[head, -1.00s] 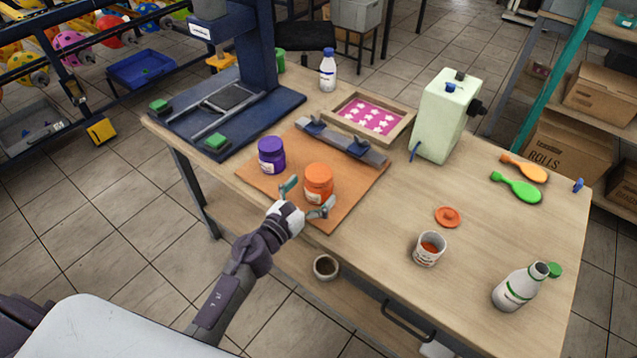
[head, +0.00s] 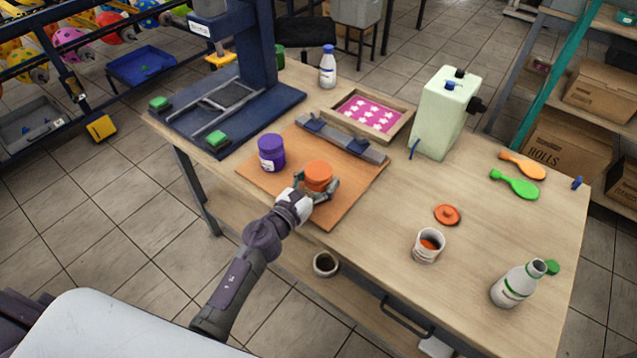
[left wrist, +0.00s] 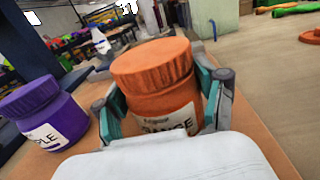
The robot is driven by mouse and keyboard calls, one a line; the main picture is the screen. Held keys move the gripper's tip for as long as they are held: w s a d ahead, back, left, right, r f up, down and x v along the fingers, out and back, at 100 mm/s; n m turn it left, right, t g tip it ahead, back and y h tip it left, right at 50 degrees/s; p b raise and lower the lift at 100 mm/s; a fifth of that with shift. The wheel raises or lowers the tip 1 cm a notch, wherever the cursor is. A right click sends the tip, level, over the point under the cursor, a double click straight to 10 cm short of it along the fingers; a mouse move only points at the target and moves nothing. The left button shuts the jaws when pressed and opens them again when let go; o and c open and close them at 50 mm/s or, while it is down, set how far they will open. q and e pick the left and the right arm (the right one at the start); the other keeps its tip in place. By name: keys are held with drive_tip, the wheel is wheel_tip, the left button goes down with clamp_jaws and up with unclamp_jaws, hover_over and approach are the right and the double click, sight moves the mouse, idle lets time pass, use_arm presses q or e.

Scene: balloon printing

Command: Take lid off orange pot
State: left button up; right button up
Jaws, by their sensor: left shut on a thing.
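The orange pot (head: 318,180) stands upright on the brown mat (head: 352,197), with its orange lid (head: 318,168) on top. In the left wrist view the lid (left wrist: 152,62) sits on the pot, and the label (left wrist: 170,124) faces me. My left gripper (head: 317,187) is shut around the pot's body below the lid; its teal fingers (left wrist: 160,98) lie on both sides of it. The lower part of the pot is hidden behind my gripper. My right gripper is in neither view.
A purple pot (head: 271,153) stands close to the left of the orange one. A loose orange lid (head: 447,214) and an open cup (head: 428,245) are to the right. A blue press (head: 275,112) and a metal bar (head: 345,139) stand behind.

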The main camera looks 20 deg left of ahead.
sight(318, 169)
use_arm(q)
drive_tip(key=shift+r+p, duration=0.45)
drive_tip(key=shift+r, duration=0.25)
wheel_tip(318, 169, up, 3)
drive_tip(key=shift+r+p, duration=0.1)
drive_tip(key=shift+p, duration=0.95)
drive_tip(key=s+d+r+p, duration=0.5)
drive_tip(key=s+d+r, duration=0.1)
drive_tip(key=d, duration=0.4)
drive_tip(key=shift+s+r+p, duration=0.2)
drive_tip(key=shift+p, duration=0.15)
drive_tip(key=shift+a, duration=0.1)
drive_tip(key=o, duration=0.6)
drive_tip(key=c, duration=1)
